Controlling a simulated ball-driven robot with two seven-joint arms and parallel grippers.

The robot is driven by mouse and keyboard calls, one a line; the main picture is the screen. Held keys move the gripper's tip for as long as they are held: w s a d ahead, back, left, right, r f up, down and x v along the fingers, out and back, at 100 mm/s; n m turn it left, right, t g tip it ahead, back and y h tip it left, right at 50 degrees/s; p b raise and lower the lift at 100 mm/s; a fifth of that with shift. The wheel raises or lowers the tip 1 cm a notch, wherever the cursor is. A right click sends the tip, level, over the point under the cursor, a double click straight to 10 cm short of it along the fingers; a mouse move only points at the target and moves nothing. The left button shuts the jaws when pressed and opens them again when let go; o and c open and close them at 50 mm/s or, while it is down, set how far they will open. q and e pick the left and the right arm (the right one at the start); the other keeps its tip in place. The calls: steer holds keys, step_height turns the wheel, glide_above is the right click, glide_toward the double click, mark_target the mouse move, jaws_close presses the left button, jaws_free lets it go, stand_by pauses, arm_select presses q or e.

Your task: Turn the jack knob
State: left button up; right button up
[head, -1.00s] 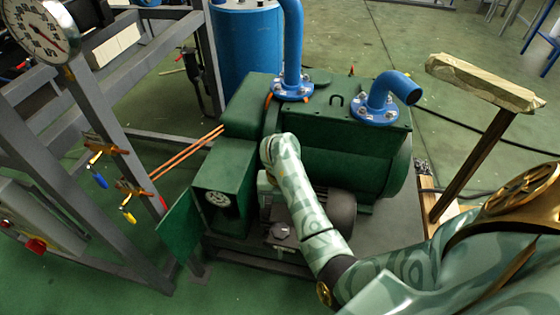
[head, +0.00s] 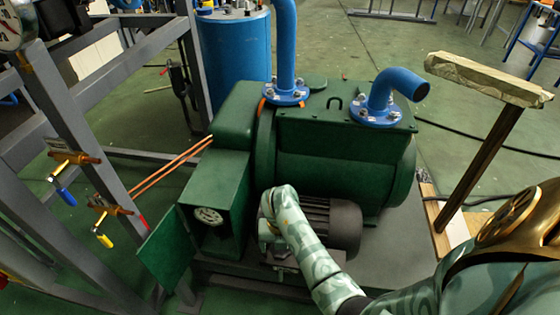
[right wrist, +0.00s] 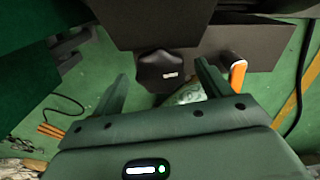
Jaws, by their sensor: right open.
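The jack knob (right wrist: 160,72) is a black, lobed knob with a small pale label, seen in the right wrist view below a dark housing. My right gripper (right wrist: 161,88) is open. Its two fingers stand to the left and right in that view, with the knob ahead in the gap and no finger visibly touching it. In the head view my right arm reaches down beside the motor of the green pump (head: 345,165), and its end hides the knob. My left gripper is not in view.
An orange-handled part (right wrist: 238,73) is close to the right finger. A green box with a dial gauge (head: 208,216) and an open door (head: 170,247) stands left of my arm. A grey frame with valves (head: 75,158) is farther left. Blue pipes (head: 285,45) rise from the pump.

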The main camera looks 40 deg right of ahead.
steer(key=c, duration=1)
steer(key=shift+r+n+p, duration=0.3)
steer(key=shift+n+p, duration=0.45)
steer(key=shift+n, duration=0.75)
steer(key=shift+f+n+p, duration=0.15)
steer(key=shift+n+p, duration=0.15)
steer(key=shift+p, duration=0.1)
steer(key=shift+f, duration=0.1)
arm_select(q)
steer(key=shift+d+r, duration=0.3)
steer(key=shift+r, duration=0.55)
arm_select(e)
steer(key=o, duration=1)
